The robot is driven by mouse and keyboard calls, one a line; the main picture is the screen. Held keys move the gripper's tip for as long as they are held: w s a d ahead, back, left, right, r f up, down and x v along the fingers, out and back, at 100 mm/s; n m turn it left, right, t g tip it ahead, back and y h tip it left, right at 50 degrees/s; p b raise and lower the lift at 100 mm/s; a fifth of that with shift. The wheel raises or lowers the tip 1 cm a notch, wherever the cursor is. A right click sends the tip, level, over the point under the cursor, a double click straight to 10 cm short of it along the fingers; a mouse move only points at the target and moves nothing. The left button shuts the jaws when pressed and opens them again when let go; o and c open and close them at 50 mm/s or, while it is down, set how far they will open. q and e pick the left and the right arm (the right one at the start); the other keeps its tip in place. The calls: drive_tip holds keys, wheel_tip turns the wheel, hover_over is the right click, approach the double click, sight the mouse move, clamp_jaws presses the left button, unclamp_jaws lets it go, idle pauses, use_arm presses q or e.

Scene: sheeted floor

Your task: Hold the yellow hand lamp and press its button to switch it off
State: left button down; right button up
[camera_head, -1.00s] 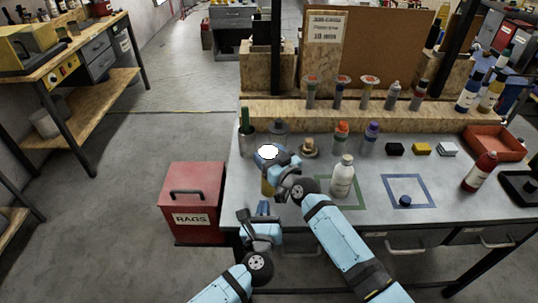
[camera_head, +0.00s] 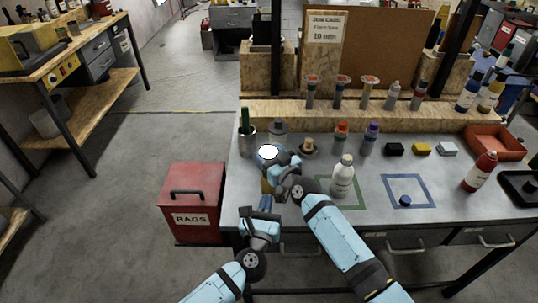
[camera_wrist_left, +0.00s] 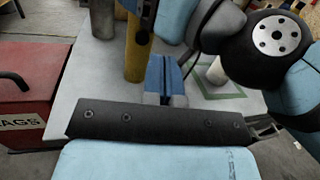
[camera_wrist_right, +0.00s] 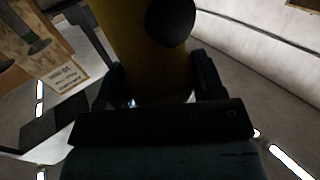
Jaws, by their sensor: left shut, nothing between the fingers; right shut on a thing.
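The yellow hand lamp (camera_head: 266,187) is upright near the front left of the bench, and its head glows white. My right gripper (camera_head: 272,166) is shut around its body; the lamp fills the upper middle of the right wrist view (camera_wrist_right: 135,50), with a dark round part on its side. The lamp's yellow lower body also shows in the left wrist view (camera_wrist_left: 138,55), with a small dark spot on it. My left gripper (camera_head: 265,204) is shut and empty, just below and in front of the lamp, its blue fingertips (camera_wrist_left: 164,72) apart from it.
A white bottle (camera_head: 343,178) stands in a green square right of my right gripper. A metal cup (camera_head: 247,141) is behind the lamp to the left. The red rags bin (camera_head: 190,203) stands left of the bench. A blue-outlined square (camera_head: 418,186) is farther right.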

sight(266, 184)
use_arm(q)
drive_tip(key=shift+w+f+m+g+h, duration=0.25)
drive_tip(key=shift+w+m+g+h, duration=1.1)
drive_tip(key=shift+m, duration=1.9)
drive_tip(key=shift+w+f+m+g+h, duration=0.3)
drive_tip(key=shift+w+m+g+h, duration=1.05)
drive_tip(key=shift+m, duration=1.95)
drive_tip(key=shift+w+f+m+g+h, duration=0.25)
drive_tip(key=shift+w+m+g+h, duration=1.05)
drive_tip(key=shift+m, duration=1.95)
drive_tip(key=shift+s+g, duration=0.25)
drive_tip(key=shift+g, duration=0.05)
